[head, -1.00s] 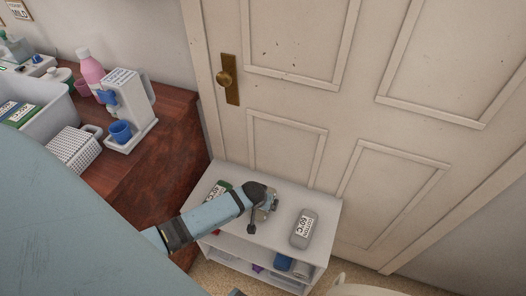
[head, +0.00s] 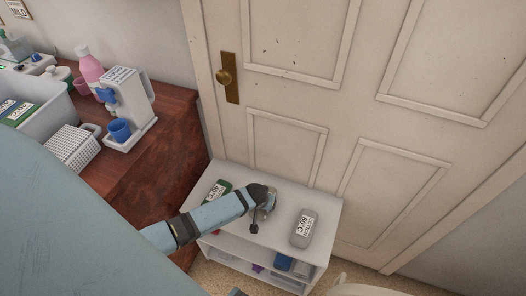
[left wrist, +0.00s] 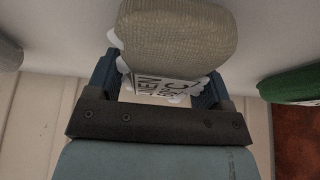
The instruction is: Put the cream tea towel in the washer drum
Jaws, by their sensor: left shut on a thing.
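The cream tea towel (left wrist: 180,35) is a rolled bundle with a printed black-and-white label. It shows in the left wrist view between the two dark fingers of my left gripper (left wrist: 160,82), which is shut on it. In the head view my left gripper (head: 268,203) is over the top of a low white shelf unit (head: 270,235), between a green labelled roll and a grey one. The arm mostly hides the towel there, and I cannot tell whether the towel still touches the shelf. The washer drum is not in view. My right gripper is not in view.
A green labelled roll (head: 217,190) lies left of the gripper and a grey one (head: 304,228) to its right. Lower shelves hold folded items (head: 283,262). A panelled door (head: 300,80) stands behind. A wooden dresser top (head: 170,115) at left carries a white dispenser (head: 128,100).

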